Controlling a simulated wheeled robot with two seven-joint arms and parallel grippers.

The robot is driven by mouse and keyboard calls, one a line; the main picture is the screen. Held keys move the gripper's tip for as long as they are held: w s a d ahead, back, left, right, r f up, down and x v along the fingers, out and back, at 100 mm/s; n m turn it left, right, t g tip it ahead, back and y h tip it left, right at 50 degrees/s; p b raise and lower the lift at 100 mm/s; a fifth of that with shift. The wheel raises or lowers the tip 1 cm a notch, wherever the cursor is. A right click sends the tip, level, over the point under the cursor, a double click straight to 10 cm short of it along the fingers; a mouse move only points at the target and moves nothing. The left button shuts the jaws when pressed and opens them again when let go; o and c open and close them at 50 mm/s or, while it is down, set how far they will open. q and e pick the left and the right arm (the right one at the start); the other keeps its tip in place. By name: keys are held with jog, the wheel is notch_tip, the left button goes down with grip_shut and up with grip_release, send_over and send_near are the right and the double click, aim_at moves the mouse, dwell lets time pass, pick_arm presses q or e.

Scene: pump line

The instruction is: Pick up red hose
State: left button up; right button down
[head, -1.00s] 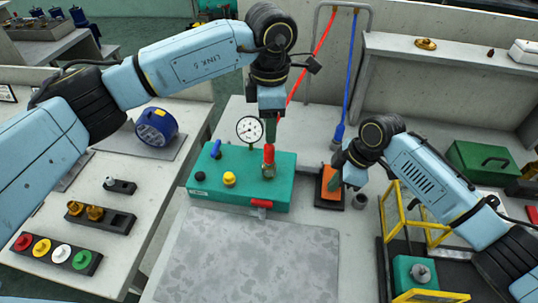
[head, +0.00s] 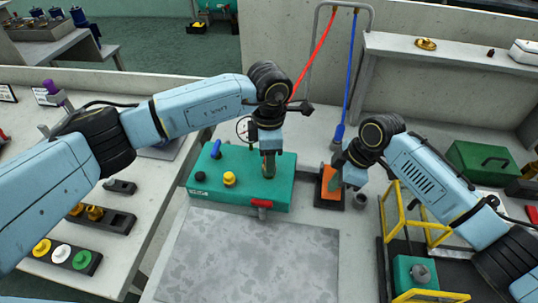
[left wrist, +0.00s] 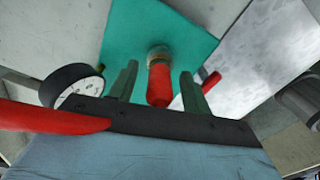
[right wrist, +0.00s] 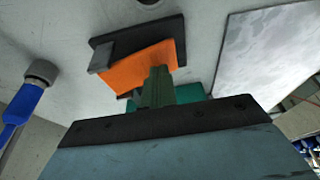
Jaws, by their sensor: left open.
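The red hose (head: 319,52) hangs from a grey rack and runs down behind my left wrist. In the left wrist view a red length (left wrist: 45,118) crosses at left. A red hose end (left wrist: 159,84) with a metal collar stands on the teal box (head: 210,178); its join to the hanging length is hidden. My left gripper (head: 268,170) is open and low over the box, with one finger on either side of the red end, apparently not touching. My right gripper (right wrist: 158,82) has its fingers together in front of an orange plate (right wrist: 137,68); no held thing shows.
A dial gauge (left wrist: 78,88) is close beside my left gripper. A blue hose (head: 352,70) hangs right of the red one. A grey mat (head: 250,255) in front is clear.

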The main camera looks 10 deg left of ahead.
pick_arm(q)
grip_shut()
pick_arm(e)
jog(key=shift+f, duration=0.1)
pick_arm(q)
notch_tip(320, 180, up, 10)
jog(key=shift+r, duration=0.1)
dwell(0.4)
